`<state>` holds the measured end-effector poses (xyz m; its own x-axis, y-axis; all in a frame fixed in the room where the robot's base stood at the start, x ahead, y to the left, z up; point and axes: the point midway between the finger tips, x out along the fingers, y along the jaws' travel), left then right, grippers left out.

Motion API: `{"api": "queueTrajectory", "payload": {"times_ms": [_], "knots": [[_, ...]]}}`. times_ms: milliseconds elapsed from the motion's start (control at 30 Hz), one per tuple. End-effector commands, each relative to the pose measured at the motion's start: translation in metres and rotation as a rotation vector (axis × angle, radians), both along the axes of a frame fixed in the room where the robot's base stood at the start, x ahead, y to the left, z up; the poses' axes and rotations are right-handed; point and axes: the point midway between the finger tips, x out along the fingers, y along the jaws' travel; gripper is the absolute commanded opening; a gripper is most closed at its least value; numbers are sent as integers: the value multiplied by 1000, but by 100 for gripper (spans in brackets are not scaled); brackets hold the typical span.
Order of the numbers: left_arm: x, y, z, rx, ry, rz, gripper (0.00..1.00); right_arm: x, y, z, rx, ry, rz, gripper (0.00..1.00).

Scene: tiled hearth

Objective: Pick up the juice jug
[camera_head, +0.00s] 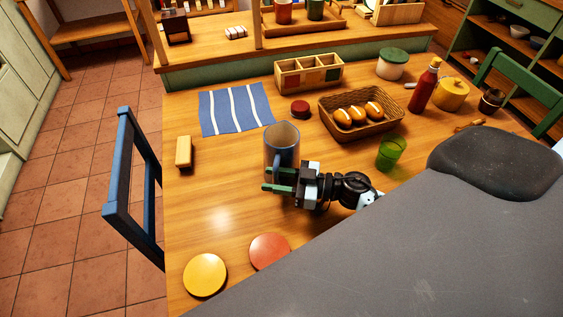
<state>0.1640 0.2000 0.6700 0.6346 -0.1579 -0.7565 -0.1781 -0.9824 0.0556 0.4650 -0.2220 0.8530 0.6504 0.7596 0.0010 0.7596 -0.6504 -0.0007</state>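The juice jug (283,144) looks like a tall blue-grey cylinder with a pale rim and a blue handle. It stands upright on the wooden table, near its middle. My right gripper (276,180) is at the jug's near side, pointing left. Its two green fingers are apart, one nearer the jug's body and one nearer the camera, with the handle seemingly between them. Contact with the handle cannot be made out. The gripper hides the jug's lower part. My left gripper is not in view.
A green glass (390,153) and a bread basket (333,129) stand to the right. A striped cloth (235,108) lies back left. Yellow (205,274) and orange (269,251) discs lie in front. The table left of the jug is mostly clear.

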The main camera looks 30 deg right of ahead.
Motion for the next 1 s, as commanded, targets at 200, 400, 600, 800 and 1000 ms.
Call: {"api": "queueTrajectory", "payload": {"times_ms": [200,400,600,800,1000], "knots": [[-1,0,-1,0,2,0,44,1,0,-1,-2,1,-1,35],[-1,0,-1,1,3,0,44,0,0,-1,-2,1,-1,10],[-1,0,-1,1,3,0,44,0,0,-1,-2,1,-1,0],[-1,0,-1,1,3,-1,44,0,0,-1,-2,1,-1,0],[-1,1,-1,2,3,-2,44,0,0,-1,-2,1,-1,0]]}}
